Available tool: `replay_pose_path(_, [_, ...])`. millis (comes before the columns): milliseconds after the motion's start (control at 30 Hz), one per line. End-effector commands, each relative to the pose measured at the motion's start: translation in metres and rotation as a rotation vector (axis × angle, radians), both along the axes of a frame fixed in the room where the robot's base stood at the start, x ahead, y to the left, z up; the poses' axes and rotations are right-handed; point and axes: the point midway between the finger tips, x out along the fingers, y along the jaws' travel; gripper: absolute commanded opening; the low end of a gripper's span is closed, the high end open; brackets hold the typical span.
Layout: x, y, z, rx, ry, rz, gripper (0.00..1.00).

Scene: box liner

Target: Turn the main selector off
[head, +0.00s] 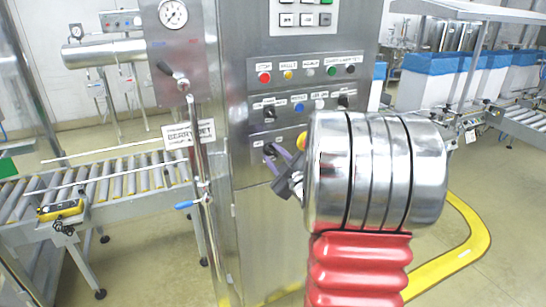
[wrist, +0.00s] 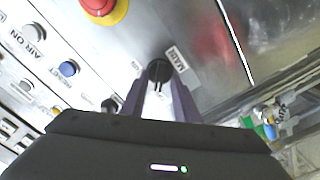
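The main selector (wrist: 158,70) is a black rotary knob on the steel control panel, next to a white label reading MAIN (wrist: 176,58). In the wrist view it sits just ahead of and between the two purple fingers of my gripper (wrist: 158,88). The fingers are apart, with a visible gap around the knob; I cannot tell whether either touches it. In the head view my gripper (head: 277,155) reaches the lower row of the panel from the right, and its fingers partly cover the knob there.
A red emergency button with a yellow collar (wrist: 104,8) is close by in the wrist view. A blue button (wrist: 69,68) and a white button (wrist: 33,33) are to the left.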

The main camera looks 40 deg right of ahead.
Motion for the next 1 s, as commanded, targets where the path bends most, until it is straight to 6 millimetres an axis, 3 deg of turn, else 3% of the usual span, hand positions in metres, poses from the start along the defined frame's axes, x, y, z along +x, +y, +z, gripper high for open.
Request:
replay_pose_path(267, [-0.018, 0.004, 0.000, 0.000, 0.000, -0.003, 0.28])
replay_pose_path(800, [-0.106, 0.031, -0.001, -0.001, 0.000, -0.003, 0.28])
replay_pose_path(1000, [-0.127, 0.037, 0.000, -0.001, 0.000, -0.002, 0.28])
